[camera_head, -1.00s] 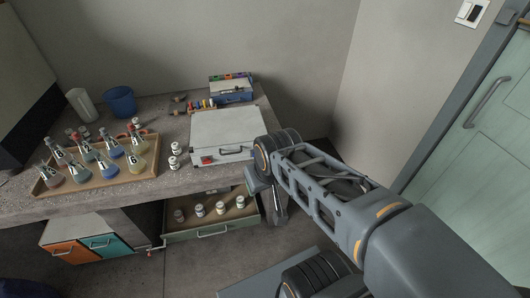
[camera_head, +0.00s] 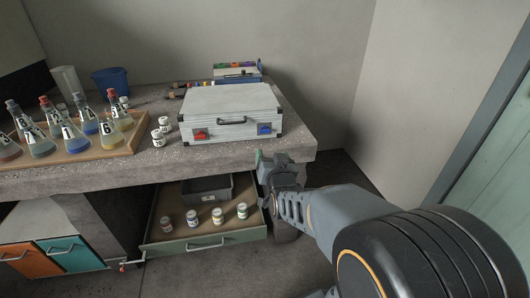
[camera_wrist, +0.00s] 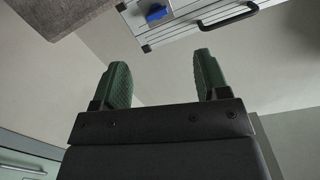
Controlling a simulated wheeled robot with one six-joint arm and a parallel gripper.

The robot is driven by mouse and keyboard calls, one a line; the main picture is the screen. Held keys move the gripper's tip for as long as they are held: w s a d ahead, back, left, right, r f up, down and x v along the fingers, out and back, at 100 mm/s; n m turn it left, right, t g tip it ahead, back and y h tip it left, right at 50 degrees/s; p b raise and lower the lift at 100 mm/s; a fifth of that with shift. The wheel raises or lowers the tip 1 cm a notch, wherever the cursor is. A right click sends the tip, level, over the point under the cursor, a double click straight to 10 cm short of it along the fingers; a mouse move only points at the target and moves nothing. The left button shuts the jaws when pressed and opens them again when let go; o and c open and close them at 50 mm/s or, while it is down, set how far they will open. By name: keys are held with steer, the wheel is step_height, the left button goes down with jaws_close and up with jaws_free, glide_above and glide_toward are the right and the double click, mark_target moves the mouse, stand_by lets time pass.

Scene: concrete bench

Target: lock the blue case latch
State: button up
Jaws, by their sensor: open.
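A silver-white case (camera_head: 228,108) lies closed on the bench, its front with a dark handle (camera_head: 232,121) facing me. The blue latch (camera_head: 264,129) is on the right of its front, and a red latch (camera_head: 199,135) is on the left. In the wrist view the blue latch (camera_wrist: 157,13) shows at the top, beyond the fingertips, beside the handle (camera_wrist: 228,19). I cannot tell its exact lever position. My gripper (camera_wrist: 164,75) is open and empty, its green fingers apart. In the head view my gripper (camera_head: 268,158) is by the bench's front edge, below the blue latch and not touching it.
A wooden tray (camera_head: 128,141) with several flasks is on the left of the bench (camera_head: 180,165). Two white jars (camera_head: 160,133) stand left of the case. An open drawer (camera_head: 205,238) with several jars sticks out below the bench. A blue cup (camera_head: 110,80) stands behind.

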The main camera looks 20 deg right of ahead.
mark_target(266, 144)
steer(key=x, duration=1.4)
steer(key=shift+d+f, duration=0.1)
steer(key=shift+d, duration=0.2)
steer(key=shift+s, duration=0.1)
steer(key=shift+c, duration=0.2)
steer(key=c, duration=0.8)
steer(key=shift+f+n+b, duration=0.2)
steer(key=shift+n+b, duration=0.3)
steer(key=shift+b, duration=0.2)
steer(key=shift+c, duration=0.3)
steer(key=shift+r+n+b, duration=0.2)
steer(key=shift+n+b, duration=0.15)
steer(key=shift+n, duration=0.55)
